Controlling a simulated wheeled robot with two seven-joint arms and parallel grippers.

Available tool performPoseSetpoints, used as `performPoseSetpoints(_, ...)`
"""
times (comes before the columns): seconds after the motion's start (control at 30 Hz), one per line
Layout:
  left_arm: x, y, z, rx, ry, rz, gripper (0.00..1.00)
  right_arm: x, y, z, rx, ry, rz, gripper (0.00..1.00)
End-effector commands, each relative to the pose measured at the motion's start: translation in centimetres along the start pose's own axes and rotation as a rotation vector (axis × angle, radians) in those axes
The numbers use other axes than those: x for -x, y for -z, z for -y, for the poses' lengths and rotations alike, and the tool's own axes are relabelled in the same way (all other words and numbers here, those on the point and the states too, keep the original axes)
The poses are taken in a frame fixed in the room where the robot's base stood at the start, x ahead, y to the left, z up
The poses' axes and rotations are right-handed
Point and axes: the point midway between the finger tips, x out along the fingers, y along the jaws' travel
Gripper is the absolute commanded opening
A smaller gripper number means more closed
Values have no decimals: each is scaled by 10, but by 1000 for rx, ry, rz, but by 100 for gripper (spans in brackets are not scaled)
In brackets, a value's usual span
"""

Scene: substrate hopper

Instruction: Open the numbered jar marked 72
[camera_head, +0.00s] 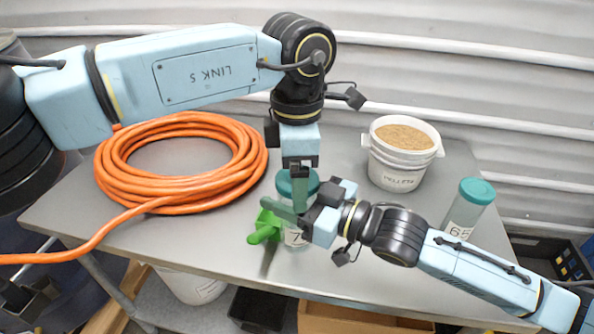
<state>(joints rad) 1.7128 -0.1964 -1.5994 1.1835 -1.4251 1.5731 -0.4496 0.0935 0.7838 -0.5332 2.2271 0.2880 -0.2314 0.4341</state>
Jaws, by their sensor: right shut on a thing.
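The jar with a teal lid (284,186) and a label whose visible digit is 7 (293,238) stands near the front edge of the table, partly hidden by both grippers. My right gripper (285,212) reaches in from the right and is shut on this jar's body. My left gripper (300,187) points straight down at the lid from above; one finger overlaps the lid in the view, and I cannot tell whether it is open or shut. The lid appears to be on the jar. A second clear jar (465,212) with a teal lid, marked 65, stands at the right.
A green scoop-like object (264,229) lies just left of the held jar. A coiled orange hose (180,122) covers the table's left part. A white bucket of pellets (402,168) stands at the back right. Bare grey table (345,160) shows between jar and bucket.

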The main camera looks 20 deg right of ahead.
Motion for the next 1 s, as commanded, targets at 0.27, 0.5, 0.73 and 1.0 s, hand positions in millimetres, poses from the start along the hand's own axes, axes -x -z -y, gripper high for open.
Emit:
performPoseSetpoints(0.27, 23, -1, 0, -1, -1, 1, 84, 0, 1, -1, 1, -1, -1, 0)
performPoseSetpoints(0.5, 46, -1, 1, -10, 2, 0, 80, 0, 1, -1, 1, -1, -1, 0)
performPoseSetpoints(0.73, 69, -1, 0, -191, 1, 1, 80, 0, 1, -1, 1, -1, -2, 0)
performPoseSetpoints(1.0, 65, 0, 1, -297, 4, -1, 80, 0, 1, -1, 1, -1, -2, 0)
